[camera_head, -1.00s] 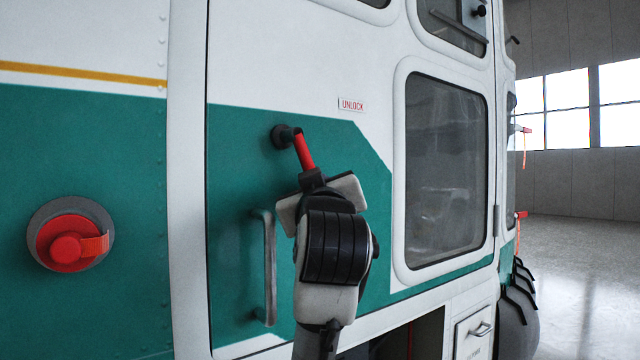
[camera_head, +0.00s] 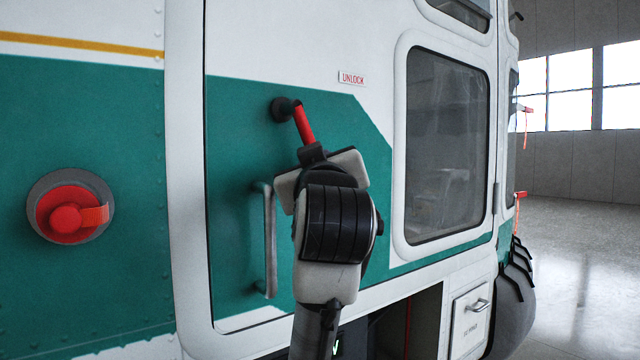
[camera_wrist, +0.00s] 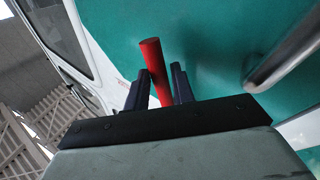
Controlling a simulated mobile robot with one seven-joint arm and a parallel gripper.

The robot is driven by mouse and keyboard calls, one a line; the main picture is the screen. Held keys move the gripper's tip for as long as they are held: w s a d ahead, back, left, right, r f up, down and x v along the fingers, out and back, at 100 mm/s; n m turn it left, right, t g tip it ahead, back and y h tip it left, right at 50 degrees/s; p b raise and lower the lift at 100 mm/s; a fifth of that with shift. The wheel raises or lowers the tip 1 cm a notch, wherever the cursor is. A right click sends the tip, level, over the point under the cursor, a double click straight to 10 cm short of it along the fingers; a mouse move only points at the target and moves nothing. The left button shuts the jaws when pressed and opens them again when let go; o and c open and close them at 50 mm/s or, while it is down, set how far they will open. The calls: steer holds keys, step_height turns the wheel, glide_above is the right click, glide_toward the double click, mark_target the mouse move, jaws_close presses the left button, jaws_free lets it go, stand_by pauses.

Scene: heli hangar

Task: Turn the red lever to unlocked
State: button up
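The red lever (camera_head: 304,124) is on the green and white side of the helicopter. It runs from a dark round pivot (camera_head: 284,109) down and slightly right. My gripper (camera_head: 312,153) is at the lever's lower end and hides that end in the head view. In the wrist view the red lever (camera_wrist: 155,65) stands between the two dark fingers of my gripper (camera_wrist: 160,86). The fingers are close together, one on each side of it, and look shut on it. The "UNLOCK" label (camera_head: 352,78) is above and right of the lever.
A grey vertical handle (camera_head: 268,240) is just left of my gripper and shows in the wrist view (camera_wrist: 285,60). A round red cap (camera_head: 68,208) is at the far left. A window (camera_head: 446,145) is to the right, with open floor (camera_head: 575,260) beyond.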

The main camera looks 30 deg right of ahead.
steer(key=b+v, duration=0.3)
steer(key=v, duration=0.9)
